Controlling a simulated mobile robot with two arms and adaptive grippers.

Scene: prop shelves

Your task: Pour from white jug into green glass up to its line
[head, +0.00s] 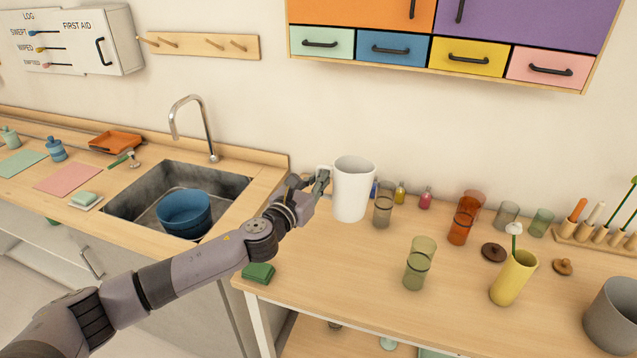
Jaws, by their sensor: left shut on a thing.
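The white jug (352,192) is upright at the back left of the right-hand table. My left gripper (321,181) is shut on its handle, on the jug's left side. I cannot tell whether the jug's base touches the table. Its contents are hidden. A yellow-green glass (419,265) stands upright nearer the front, below and right of the jug, with a darker band around it. A smaller, cooler green glass (541,222) stands at the back right. No liquid is clear in either. My right gripper is out of view.
A smoky glass (382,206) stands close to the jug's right. Orange glasses (465,217), a grey glass (506,214), small bottles (400,193) and a yellow vase (513,277) with a flower stand further right. A green sponge (258,272) lies at the front left corner. The front middle is clear.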

